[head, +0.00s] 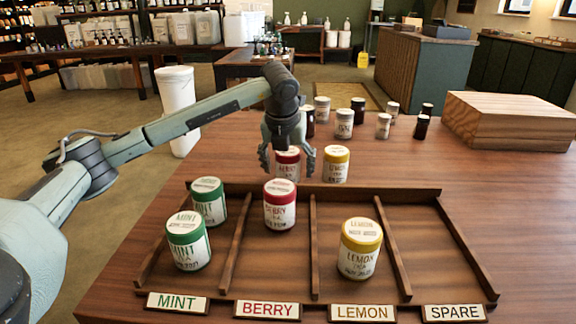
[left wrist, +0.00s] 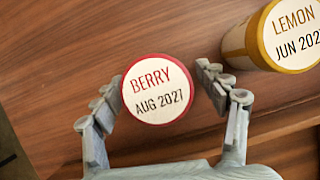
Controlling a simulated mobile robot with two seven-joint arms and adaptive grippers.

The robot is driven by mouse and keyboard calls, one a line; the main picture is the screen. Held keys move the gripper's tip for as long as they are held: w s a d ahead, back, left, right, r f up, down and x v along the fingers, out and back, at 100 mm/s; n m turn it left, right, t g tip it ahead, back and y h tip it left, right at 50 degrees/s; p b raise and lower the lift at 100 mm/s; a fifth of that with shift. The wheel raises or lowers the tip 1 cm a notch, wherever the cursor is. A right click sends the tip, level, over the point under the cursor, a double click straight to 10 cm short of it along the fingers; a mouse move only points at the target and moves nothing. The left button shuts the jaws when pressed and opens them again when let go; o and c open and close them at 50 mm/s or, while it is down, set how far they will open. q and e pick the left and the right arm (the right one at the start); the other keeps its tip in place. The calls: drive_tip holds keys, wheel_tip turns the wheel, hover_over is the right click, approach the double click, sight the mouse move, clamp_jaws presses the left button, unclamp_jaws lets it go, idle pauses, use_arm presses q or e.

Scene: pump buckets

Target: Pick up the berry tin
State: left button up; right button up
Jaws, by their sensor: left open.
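A berry tin (head: 287,164) with a red lid stands on the table behind the tray, and its round lid reads BERRY AUG 2027 in the left wrist view (left wrist: 157,90). My left gripper (head: 287,166) is open above and around this tin, with one finger on each side of the lid (left wrist: 160,88). Another berry tin (head: 279,204) stands in the BERRY compartment of the tray. A lemon tin (head: 336,163) stands just right of the berry tin behind the tray; its yellow lid shows close to the right finger in the left wrist view (left wrist: 290,35). My right gripper is not seen.
The wooden tray (head: 318,186) has MINT, BERRY, LEMON and SPARE compartments. Two mint tins (head: 188,243) and a lemon tin (head: 360,248) stand in it; SPARE is empty. Several jars (head: 344,123) stand farther back, beside a wooden box (head: 510,120). The table's right side is clear.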

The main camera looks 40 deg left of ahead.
use_arm(q)
drive_tip(key=c, duration=1.4)
drive_tip(key=shift+r, duration=0.1)
